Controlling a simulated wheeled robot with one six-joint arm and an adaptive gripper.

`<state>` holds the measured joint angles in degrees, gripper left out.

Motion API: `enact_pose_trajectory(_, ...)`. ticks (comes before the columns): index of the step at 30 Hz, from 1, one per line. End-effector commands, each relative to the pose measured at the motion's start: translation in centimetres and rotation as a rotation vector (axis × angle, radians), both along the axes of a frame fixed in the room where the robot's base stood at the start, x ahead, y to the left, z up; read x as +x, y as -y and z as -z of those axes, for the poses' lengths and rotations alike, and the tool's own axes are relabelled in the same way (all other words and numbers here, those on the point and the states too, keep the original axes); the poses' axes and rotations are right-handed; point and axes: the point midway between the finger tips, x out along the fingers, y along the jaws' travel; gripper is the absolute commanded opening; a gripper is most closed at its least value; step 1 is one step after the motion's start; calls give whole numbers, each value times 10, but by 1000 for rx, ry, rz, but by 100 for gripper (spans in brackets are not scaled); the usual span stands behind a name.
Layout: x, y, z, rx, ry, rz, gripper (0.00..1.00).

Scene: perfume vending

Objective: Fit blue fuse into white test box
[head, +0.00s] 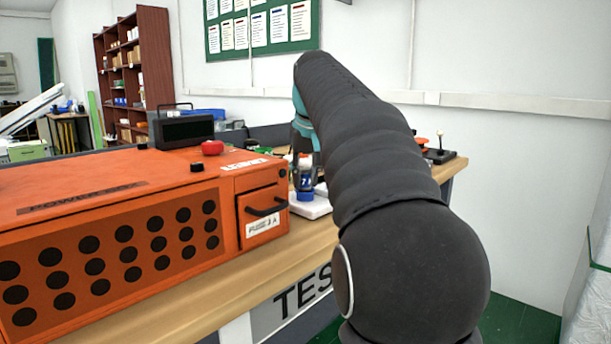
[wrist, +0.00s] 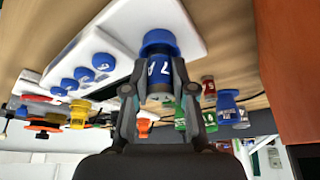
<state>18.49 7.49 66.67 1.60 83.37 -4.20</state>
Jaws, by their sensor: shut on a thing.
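My gripper (wrist: 158,88) is shut on the blue fuse (wrist: 158,68), which has white "7 A" marking. In the head view the blue fuse (head: 305,181) is upright below my gripper, just over or touching the white test box (head: 312,208). The white test box (wrist: 180,18) lies right behind the fuse's blue end in the wrist view. I cannot tell whether the fuse end sits in a socket. My arm hides part of the box in the head view.
Several green, red, blue and yellow fuses (wrist: 228,104) stand around. The orange power box (head: 120,210) stands close on the left. A black joystick (head: 439,150) is behind my arm.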

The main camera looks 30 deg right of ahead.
Motion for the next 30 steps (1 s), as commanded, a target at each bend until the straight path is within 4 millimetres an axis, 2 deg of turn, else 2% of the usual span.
enact_pose_trajectory(22,0,0,-31,0,0,0,0)
enact_pose_trajectory(30,0,0,-34,0,1,0,0)
